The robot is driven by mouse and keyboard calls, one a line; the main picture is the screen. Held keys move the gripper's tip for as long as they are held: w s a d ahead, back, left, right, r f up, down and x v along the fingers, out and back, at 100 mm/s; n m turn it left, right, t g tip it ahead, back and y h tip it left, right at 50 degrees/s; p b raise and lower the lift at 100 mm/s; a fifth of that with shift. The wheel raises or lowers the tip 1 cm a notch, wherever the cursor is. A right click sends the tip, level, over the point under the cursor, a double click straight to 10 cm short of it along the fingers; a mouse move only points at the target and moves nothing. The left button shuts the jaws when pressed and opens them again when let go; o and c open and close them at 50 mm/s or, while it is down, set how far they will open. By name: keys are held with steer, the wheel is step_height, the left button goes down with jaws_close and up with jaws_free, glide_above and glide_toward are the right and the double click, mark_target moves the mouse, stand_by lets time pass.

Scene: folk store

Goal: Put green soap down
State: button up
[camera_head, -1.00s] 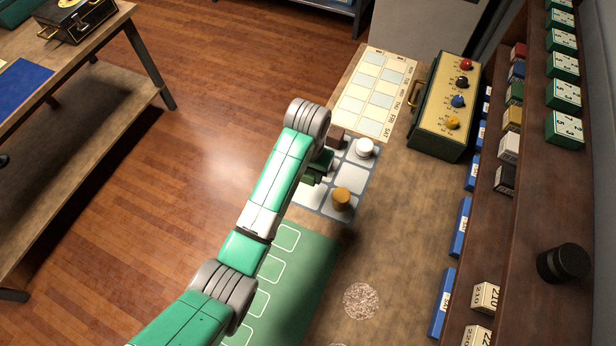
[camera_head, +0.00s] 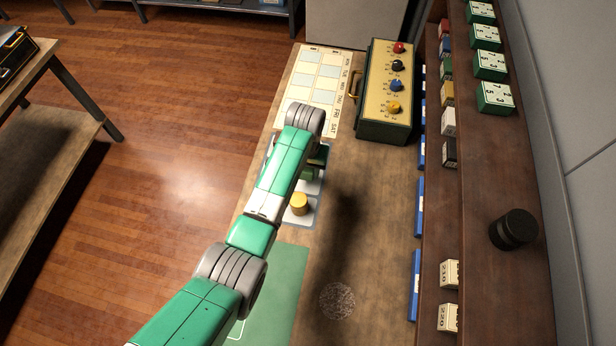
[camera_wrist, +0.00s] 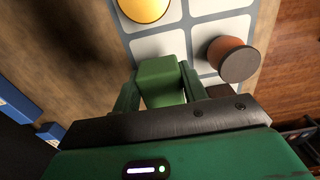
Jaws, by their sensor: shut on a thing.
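The green soap (camera_wrist: 160,75) is a green block between the two fingers of my gripper (camera_wrist: 161,88) in the wrist view. My gripper is shut on it. The soap is over a pale grey tiled mat (camera_wrist: 215,8); I cannot tell whether it touches the mat. In the head view my gripper (camera_head: 317,162) is mostly hidden behind my own arm. A yellow soap-like cylinder (camera_wrist: 143,7) and a brown cylinder (camera_wrist: 234,60) stand on other tiles of the mat. The yellow cylinder also shows in the head view (camera_head: 300,204).
A calendar sheet (camera_head: 318,80) lies beyond the mat. A box with coloured knobs (camera_head: 386,95) stands to its right. A green mat (camera_head: 282,292) lies nearer, with a round speckled disc (camera_head: 337,301) beside it. A brown shelf (camera_head: 490,170) borders the right; the bench before it has free room.

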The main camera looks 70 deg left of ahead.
mark_target(306, 177)
steer(key=shift+f+b, duration=0.4)
steer(key=shift+f, duration=1.75)
steer(key=shift+f, duration=0.2)
steer(key=o, duration=1)
steer(key=shift+r, duration=0.15)
step_height(306, 177, up, 12)
steer(key=shift+r+p, duration=0.1)
steer(key=shift+p, duration=1)
